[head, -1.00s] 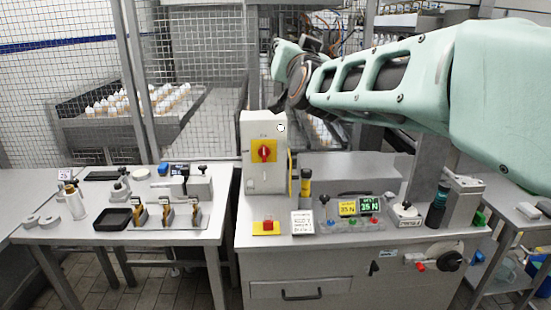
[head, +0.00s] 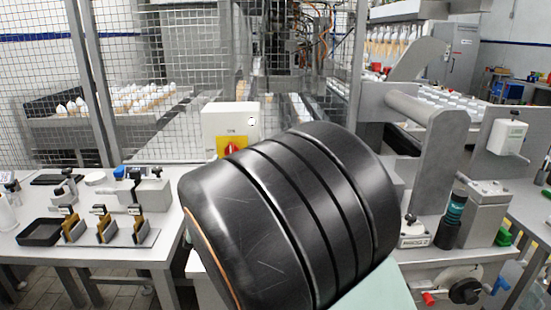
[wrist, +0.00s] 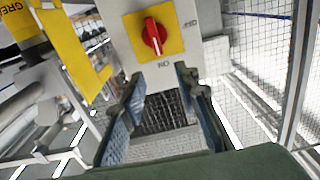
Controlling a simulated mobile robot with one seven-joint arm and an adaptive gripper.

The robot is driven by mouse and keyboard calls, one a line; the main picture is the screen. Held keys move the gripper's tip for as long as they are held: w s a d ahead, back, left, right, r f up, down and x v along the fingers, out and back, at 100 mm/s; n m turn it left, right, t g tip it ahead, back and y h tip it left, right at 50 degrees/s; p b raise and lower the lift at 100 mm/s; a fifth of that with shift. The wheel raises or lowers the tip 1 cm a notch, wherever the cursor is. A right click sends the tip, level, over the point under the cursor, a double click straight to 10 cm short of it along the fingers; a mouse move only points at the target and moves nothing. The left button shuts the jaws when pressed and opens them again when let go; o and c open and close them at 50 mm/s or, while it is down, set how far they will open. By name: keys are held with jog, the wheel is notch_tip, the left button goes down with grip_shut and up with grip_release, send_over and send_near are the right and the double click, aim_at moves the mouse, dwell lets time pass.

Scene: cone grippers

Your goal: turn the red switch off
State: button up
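The red rotary switch (wrist: 153,37) sits on a yellow square plate (wrist: 133,29) on the front of a pale box (wrist: 190,55). In the wrist view the lettering beside it is upside down, with ON just below the plate. A pale line runs along the knob, roughly toward ON. My gripper (wrist: 158,82) is open and empty, its two blue-grey fingers apart, below the switch in that picture and not around it.
A yellow part (wrist: 75,50) with a label stands left of the box in the wrist view. In the head view, wire mesh (head: 170,60) rises behind the bench.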

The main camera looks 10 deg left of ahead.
jog(key=f+x, duration=0.1)
jog(key=x, duration=0.6)
jog(key=f+x, duration=0.1)
jog(key=x, duration=0.3)
jog(key=shift+w+f+b, duration=0.15)
jog(key=shift+f+b, duration=0.15)
jog(key=shift+b, duration=0.1)
jog(key=shift+d, duration=0.1)
grip_shut()
